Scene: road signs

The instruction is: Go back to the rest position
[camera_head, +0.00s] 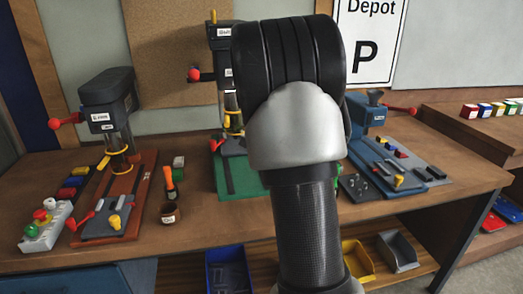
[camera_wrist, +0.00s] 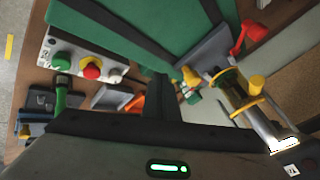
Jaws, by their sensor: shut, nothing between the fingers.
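My gripper (camera_wrist: 159,88) shows at the lower middle of the wrist view. Its dark fingers are together with nothing between them. In the head view my raised arm fills the middle and the gripper itself cannot be seen. In the wrist view the fingers are over the bench area beside a green machine base (camera_wrist: 130,30). A button box (camera_wrist: 82,50) with green and red buttons is to their left. A machine with a yellow ring and a red-knobbed lever (camera_wrist: 248,36) is to their right.
The wooden workbench (camera_head: 200,232) carries a red-based drill press (camera_head: 118,200) at left, a green-based one (camera_head: 228,182) partly behind my arm and a blue machine (camera_head: 378,140) at right. An orange-handled tool (camera_head: 169,184) and a small pot (camera_head: 170,213) stand between the left two.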

